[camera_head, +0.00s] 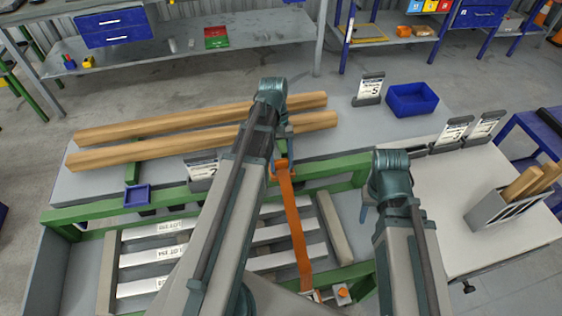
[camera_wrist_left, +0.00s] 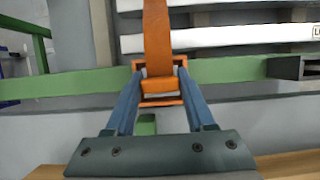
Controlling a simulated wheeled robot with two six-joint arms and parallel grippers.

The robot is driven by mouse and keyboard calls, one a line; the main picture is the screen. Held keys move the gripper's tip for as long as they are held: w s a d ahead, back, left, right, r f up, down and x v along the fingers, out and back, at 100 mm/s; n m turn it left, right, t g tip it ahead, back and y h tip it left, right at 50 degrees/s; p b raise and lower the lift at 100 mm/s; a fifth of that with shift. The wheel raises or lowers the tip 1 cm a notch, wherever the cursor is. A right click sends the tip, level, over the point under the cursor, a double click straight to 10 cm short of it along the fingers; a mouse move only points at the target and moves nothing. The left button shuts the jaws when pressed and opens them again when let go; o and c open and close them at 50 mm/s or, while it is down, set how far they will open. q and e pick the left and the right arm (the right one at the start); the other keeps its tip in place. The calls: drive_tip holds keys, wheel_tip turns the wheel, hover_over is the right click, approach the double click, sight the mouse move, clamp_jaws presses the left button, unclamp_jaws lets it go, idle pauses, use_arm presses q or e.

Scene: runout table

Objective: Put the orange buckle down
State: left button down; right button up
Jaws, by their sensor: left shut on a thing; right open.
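My left gripper (camera_wrist_left: 160,95) is shut on the orange buckle (camera_wrist_left: 160,101), a rectangular frame held between its two blue fingers in the left wrist view. In the head view the buckle (camera_head: 282,163) shows just below the left gripper (camera_head: 283,150), close to the green rail. An orange strap (camera_head: 296,225) runs from the buckle down across the white bars to the front rail. Whether the buckle touches anything below is unclear. My right gripper (camera_head: 364,212) is partly hidden behind its own wrist, over the right side of the green frame, with nothing seen in it.
Two wooden beams (camera_head: 160,149) lie across the grey table behind the green rail (camera_head: 345,164). A blue bin (camera_head: 412,99) and a sign numbered 5 (camera_head: 369,89) stand at the back right. White bars (camera_head: 150,257) lie in the frame. A grey holder (camera_head: 500,208) with wooden pieces stands far right.

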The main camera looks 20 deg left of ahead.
use_arm(q)
drive_tip(key=c, duration=0.5)
unclamp_jaws()
drive_tip(key=shift+s+d+f, duration=0.15)
drive_tip(key=shift+s+f, duration=0.25)
drive_tip(key=shift+f, duration=0.1)
drive_tip(key=shift+o, duration=1.2)
drive_tip(key=shift+s, duration=0.15)
drive_tip(key=shift+r+p, duration=0.5)
drive_tip(key=shift+p, duration=0.1)
drive_tip(key=w+p+v, duration=0.1)
drive_tip(key=p+v, duration=1)
drive_tip(key=v, duration=0.1)
drive_tip(key=shift+a, duration=0.2)
use_arm(e)
wheel_tip(320, 180, up, 12)
drive_tip(key=shift+w+f, duration=0.2)
use_arm(q)
drive_tip(key=shift+r, duration=0.1)
drive_tip(key=s+d+m+t+y, duration=0.1)
drive_tip(key=s+d+m, duration=0.3)
drive_tip(key=d, duration=0.6)
drive_tip(key=s+d+f+m+t+y, duration=0.1)
drive_tip(key=s+d+m, duration=0.4)
drive_tip(key=d, duration=0.5)
drive_tip(key=shift+f+m+t+y, duration=0.25)
drive_tip(key=shift+m+t+y, duration=0.45)
drive_tip(key=shift+m+y, duration=0.3)
